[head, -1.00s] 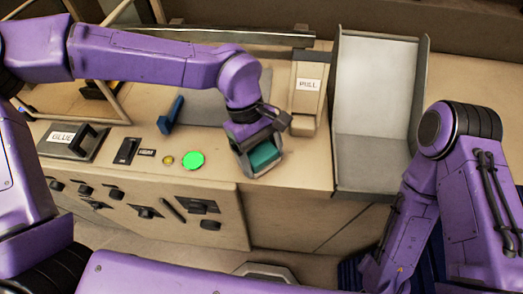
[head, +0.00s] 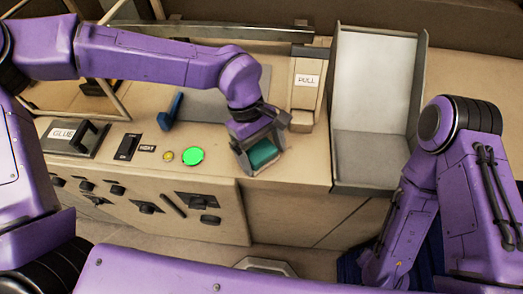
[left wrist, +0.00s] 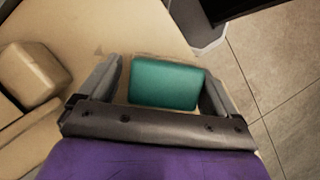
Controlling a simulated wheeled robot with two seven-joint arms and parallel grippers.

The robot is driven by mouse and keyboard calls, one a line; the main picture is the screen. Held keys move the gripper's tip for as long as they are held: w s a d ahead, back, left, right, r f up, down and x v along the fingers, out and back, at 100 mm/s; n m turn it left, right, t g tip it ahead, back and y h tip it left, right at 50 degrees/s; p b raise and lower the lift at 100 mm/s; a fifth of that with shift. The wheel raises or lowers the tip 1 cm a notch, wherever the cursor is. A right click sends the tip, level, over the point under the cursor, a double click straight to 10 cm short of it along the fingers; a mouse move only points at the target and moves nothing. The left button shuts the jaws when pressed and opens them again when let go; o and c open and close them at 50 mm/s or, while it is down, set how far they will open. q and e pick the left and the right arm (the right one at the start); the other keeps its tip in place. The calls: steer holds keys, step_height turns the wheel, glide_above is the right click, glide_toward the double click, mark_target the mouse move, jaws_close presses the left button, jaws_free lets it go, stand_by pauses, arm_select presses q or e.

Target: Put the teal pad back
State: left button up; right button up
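The teal pad (head: 264,155) lies at the front of the beige counter, right of the round green button. My left gripper (head: 259,152) points down over it, with one finger on each side. In the left wrist view the teal pad (left wrist: 166,82) sits between the two fingers of my left gripper (left wrist: 163,80). A thin gap shows at the left finger; the right finger is very close to the pad, and I cannot tell if it touches. The fingers stand wide apart. The pad's underside is hidden. My right arm shows at the right, but its gripper is out of view.
The green button (head: 193,156), a blue lever (head: 171,112) and a box marked GLUE (head: 71,139) are to the left. A block marked PULL (head: 306,90) stands behind the gripper. A grey metal tray (head: 374,160) is to the right. The counter's front edge is close.

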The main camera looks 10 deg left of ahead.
arm_select(q)
steer(key=shift+s+a+f, duration=0.25)
steer(key=shift+s+f, duration=0.3)
steer(key=shift+f, duration=0.3)
steer(key=b+v, duration=0.2)
steer(key=v, duration=1.2)
steer(key=shift+w+d, duration=0.3)
steer(key=shift+d, duration=0.1)
